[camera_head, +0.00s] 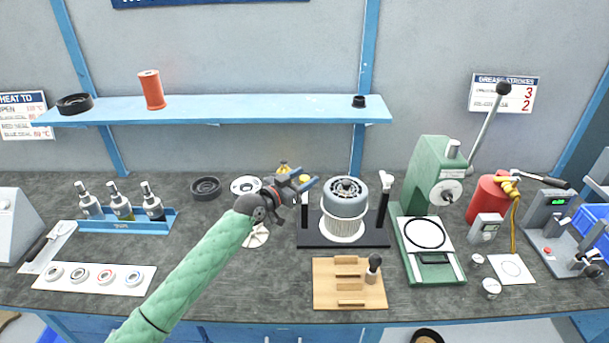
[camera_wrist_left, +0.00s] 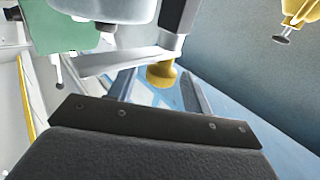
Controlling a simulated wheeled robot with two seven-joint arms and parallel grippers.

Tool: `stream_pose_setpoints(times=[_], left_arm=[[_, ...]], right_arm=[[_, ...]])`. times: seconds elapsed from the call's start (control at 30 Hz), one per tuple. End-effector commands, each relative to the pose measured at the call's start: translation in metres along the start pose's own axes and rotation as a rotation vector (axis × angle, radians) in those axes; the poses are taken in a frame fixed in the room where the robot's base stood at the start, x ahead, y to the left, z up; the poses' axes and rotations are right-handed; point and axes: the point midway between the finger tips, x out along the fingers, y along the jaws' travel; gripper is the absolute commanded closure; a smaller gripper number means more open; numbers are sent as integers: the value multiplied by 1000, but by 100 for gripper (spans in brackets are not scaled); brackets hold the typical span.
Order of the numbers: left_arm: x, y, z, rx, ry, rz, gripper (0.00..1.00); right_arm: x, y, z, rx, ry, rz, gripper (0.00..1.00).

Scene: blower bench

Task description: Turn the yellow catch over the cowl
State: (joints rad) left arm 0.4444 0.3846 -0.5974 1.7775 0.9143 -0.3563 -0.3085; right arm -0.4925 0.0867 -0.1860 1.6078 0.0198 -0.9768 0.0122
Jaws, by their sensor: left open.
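The cowl (camera_head: 345,197) is a grey ribbed cylinder on a white coil-like body, upright on a black base (camera_head: 343,242). A black post stands on each side of it; the right one has a white top (camera_head: 386,180). The yellow catch (camera_head: 304,178) is at the top of the left post, partly hidden by my gripper. My left gripper (camera_head: 311,184) is open beside this post. In the left wrist view the catch's yellow knob (camera_wrist_left: 161,75) shows between the two fingers of my left gripper (camera_wrist_left: 158,90), with no clear contact. My right gripper is not in view.
A wooden block (camera_head: 330,287) lies in front of the base. A green press (camera_head: 430,185) stands to the right. A yellow-topped item (camera_head: 283,168) is behind my left gripper, and a black ring (camera_head: 206,188) lies further left. A shelf (camera_head: 250,108) runs above.

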Motion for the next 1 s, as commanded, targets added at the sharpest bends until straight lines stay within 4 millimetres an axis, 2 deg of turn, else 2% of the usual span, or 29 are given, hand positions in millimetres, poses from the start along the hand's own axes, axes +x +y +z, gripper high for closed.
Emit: stream_pose_setpoints(times=[0.4, 0.67, 1.0], left_arm=[[7, 0, 1, 0, -1, 0, 50], [7, 0, 1, 0, -1, 0, 100], [7, 1, -1, -2, -1, -10, 100]], right_arm=[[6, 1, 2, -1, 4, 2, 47], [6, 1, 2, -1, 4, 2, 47], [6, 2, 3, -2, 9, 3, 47]])
